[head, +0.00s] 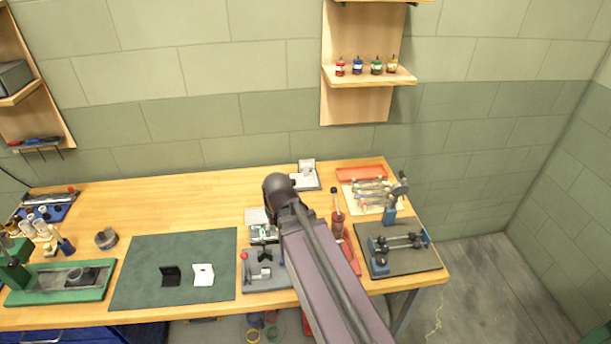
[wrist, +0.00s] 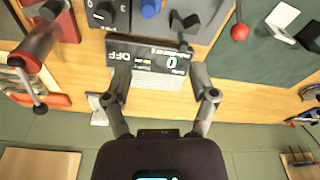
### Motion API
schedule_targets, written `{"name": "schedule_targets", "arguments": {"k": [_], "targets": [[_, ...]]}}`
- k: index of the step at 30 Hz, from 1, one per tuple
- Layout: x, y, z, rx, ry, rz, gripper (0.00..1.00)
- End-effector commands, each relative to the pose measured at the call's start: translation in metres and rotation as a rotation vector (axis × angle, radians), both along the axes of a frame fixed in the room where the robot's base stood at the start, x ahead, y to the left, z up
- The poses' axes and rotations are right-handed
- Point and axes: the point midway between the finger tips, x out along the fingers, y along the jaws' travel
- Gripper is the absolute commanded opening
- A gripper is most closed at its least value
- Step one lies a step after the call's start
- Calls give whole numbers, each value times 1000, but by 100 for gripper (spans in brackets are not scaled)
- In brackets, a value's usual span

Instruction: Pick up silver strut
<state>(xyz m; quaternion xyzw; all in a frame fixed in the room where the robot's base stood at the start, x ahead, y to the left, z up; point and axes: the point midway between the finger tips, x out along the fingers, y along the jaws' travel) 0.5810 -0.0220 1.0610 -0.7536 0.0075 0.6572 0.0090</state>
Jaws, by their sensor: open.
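A pale tray (head: 385,205) at the back right of the bench holds several thin rods (head: 372,190) with metallic and brassy tones. They are too small for me to tell which one is the silver strut. In the wrist view, part of the rod group (wrist: 18,82) shows at the left edge. My gripper (wrist: 160,73) is open, with nothing between its fingers. It hangs over the bench near a dark panel with a digital display (wrist: 150,62), away from the rods. In the head view my own arm hides the gripper.
An orange tray (head: 361,174) lies behind the rods. A green mat (head: 140,250) holds black and white brackets.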

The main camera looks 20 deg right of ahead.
Motion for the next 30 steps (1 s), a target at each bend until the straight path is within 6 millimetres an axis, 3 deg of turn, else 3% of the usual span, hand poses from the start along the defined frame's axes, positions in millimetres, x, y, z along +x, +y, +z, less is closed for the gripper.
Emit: {"name": "schedule_targets", "arguments": {"k": [1,6,18,24,30], "targets": [[16,-7,-15,1,-37,-10,74],[67,-33,-41,-4,-202,-47,74],[180,-120,-78,-55,-621,-144,74],[222,-169,-86,-101,-822,-189,74],[246,-207,-86,-140,-966,-220,74]]}}
